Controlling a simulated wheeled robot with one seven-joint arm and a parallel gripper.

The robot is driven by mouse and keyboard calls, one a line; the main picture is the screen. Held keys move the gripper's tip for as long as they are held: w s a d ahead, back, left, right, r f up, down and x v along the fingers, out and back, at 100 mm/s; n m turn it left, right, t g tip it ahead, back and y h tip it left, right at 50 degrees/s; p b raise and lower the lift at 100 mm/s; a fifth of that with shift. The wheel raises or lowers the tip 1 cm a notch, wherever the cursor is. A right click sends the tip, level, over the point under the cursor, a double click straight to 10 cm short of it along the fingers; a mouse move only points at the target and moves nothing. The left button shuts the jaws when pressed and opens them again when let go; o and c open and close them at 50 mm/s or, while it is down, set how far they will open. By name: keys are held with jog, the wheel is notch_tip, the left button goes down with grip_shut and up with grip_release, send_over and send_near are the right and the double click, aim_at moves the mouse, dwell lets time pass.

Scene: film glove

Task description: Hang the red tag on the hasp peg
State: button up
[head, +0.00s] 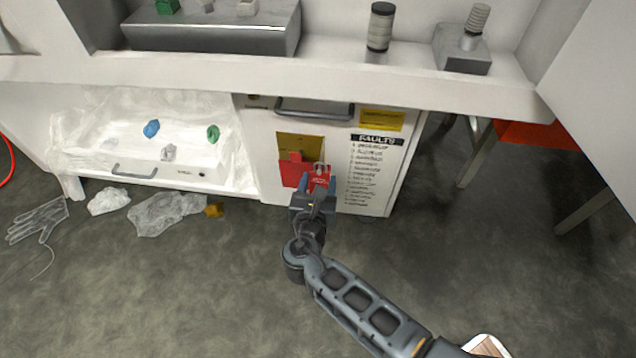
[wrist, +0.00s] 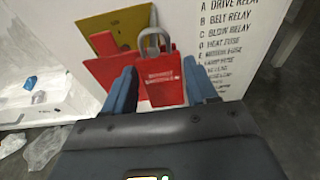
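The red tag (wrist: 164,80) has pale lettering and a grey metal loop on top. In the head view my gripper (head: 317,186) holds the tag (head: 319,177) upright in front of the white cabinet. A red hasp (head: 291,172) with an upright part is mounted on a yellow plate (head: 300,145), just left of and behind the tag. The tag's loop (wrist: 155,42) overlaps the hasp area in view. I cannot tell whether they touch, and the peg itself is not clear.
A FAULTS list (head: 373,165) is on the cabinet front, right of the tag. A handle (head: 315,113) and a counter ledge (head: 330,78) are above. A plastic-covered drawer (head: 150,135) is at left. Crumpled plastic (head: 165,212) and a glove (head: 38,221) lie on the floor.

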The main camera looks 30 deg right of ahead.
jog(key=o, duration=0.4)
jog(key=p+v, duration=0.2)
jog(key=v, duration=0.5)
jog(key=shift+s+a, duration=0.25)
jog(key=shift+s, duration=0.1)
